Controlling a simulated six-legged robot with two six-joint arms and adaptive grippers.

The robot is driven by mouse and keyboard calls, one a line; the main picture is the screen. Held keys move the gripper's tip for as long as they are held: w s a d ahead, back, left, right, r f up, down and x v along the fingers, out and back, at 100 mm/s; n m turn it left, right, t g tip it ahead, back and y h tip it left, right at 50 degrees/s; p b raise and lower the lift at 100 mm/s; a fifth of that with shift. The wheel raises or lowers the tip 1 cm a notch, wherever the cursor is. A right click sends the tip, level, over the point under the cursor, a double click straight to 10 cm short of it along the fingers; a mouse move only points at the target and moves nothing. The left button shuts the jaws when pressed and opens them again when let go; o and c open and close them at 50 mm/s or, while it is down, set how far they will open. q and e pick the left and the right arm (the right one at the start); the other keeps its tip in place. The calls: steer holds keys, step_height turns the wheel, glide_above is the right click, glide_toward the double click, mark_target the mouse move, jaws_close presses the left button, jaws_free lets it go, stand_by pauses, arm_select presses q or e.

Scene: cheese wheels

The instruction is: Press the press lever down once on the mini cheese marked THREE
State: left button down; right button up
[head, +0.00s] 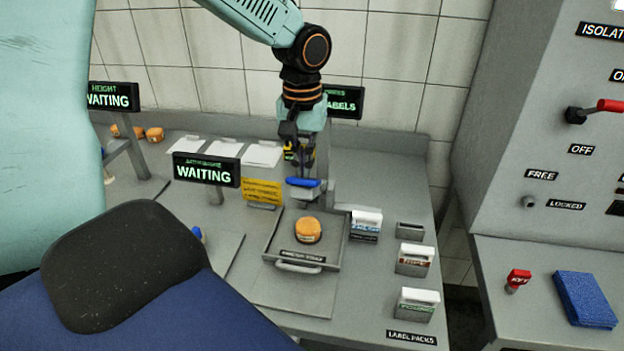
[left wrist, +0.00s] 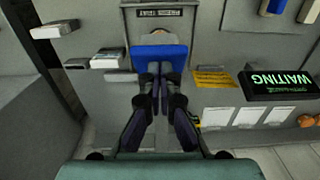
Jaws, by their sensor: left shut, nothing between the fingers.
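The press lever's blue handle (head: 303,182) stands behind a grey tray (head: 270,251) on the bench. A small orange cheese (head: 308,230) sits in the tray, in front of the lever; I cannot read any mark on it. My left gripper (head: 304,171) points down just above the blue handle, fingers together and empty. In the left wrist view the closed fingertips (left wrist: 160,70) overlap the near edge of the blue handle (left wrist: 160,52); I cannot tell if they touch. The handle hides most of the cheese there. My right gripper is not in view.
A WAITING sign (head: 206,170) and a yellow card (head: 262,192) stand left of the lever. Label packs (head: 414,260) stand to the right. White sheets (head: 262,154) lie behind. A grey panel cabinet (head: 545,150) rises at far right.

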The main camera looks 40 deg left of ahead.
mark_target(301, 186)
arm_select(q)
steer(key=shift+d+f, duration=0.1)
steer(key=shift+f, duration=0.3)
steer(key=shift+s+f, duration=0.15)
steer(key=shift+f, duration=0.05)
steer(key=shift+f+b, duration=0.1)
steer(key=shift+b, duration=0.2)
steer(key=shift+s+d+f, duration=0.15)
steer(key=shift+f, duration=0.35)
steer(key=shift+s+f+b, duration=0.2)
steer(key=shift+f+b, duration=0.1)
steer(key=shift+b, duration=0.15)
steer(key=shift+f, duration=0.25)
steer(key=shift+s+d+f+b, duration=0.2)
steer(key=shift+s+f+b, duration=0.2)
steer(key=shift+f, duration=0.15)
steer(key=shift+s+d+f+b, duration=0.25)
steer(key=shift+f+b, duration=0.15)
steer(key=shift+f, duration=0.1)
steer(key=shift+s+d+f+b, duration=0.1)
steer(key=shift+s+f+b, duration=0.15)
steer(key=shift+f+b, duration=0.25)
steer(key=shift+s+d+f+b, duration=0.1)
steer(key=shift+s+f+b, duration=0.15)
steer(key=shift+f, duration=0.4)
